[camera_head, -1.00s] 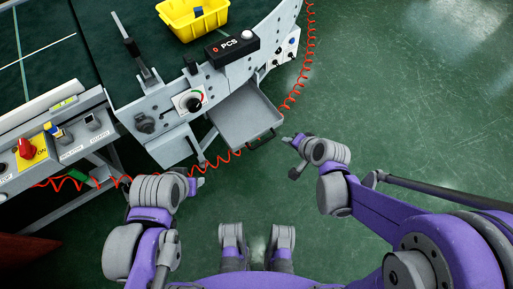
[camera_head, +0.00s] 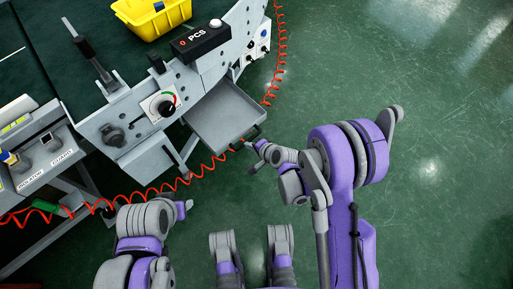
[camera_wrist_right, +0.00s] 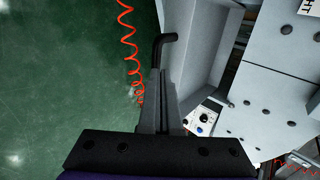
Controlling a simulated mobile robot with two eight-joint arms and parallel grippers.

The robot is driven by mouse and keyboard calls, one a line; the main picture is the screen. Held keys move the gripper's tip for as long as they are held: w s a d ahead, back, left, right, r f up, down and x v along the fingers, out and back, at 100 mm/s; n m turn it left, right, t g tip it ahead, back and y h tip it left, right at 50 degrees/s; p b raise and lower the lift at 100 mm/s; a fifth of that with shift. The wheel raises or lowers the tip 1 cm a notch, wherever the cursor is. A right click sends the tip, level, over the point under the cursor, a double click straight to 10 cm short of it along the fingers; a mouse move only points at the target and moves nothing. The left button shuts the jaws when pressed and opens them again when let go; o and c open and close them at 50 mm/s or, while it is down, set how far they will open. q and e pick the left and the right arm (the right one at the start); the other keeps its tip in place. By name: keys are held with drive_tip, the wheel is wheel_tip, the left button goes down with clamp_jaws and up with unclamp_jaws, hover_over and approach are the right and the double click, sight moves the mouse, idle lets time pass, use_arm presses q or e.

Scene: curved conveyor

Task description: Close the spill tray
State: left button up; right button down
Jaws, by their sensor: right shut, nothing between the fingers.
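The spill tray (camera_head: 222,115) is a grey open box that sticks out from the front of the conveyor's side panel. A black handle (camera_head: 256,131) is on its outer edge. My right gripper (camera_head: 248,145) is at the tray's outer edge, close by the handle; I cannot tell whether they touch. In the right wrist view, the shut, empty fingers (camera_wrist_right: 160,88) point at the black handle (camera_wrist_right: 163,42), with the tray wall (camera_wrist_right: 212,45) just right of them. My left gripper (camera_head: 186,207) is low and left, away from the tray; its jaws are too small to read.
A coiled red cable (camera_head: 205,170) runs along the floor below and past the tray. The conveyor panel carries a dial (camera_head: 162,103) and a PCS box (camera_head: 200,38). A yellow bin (camera_head: 150,15) is on the belt. The green floor at the right is clear.

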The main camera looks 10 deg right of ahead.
sight(237, 137)
use_arm(q)
drive_tip(key=shift+f, duration=0.3)
use_arm(e)
drive_tip(key=shift+w+a+f, duration=0.15)
drive_tip(key=shift+w+a, duration=0.55)
drive_tip(key=shift+w, duration=0.25)
drive_tip(key=shift+w+a+f, duration=0.1)
drive_tip(key=shift+w+a, duration=0.6)
drive_tip(key=shift+w, duration=0.2)
drive_tip(key=shift+w, duration=0.1)
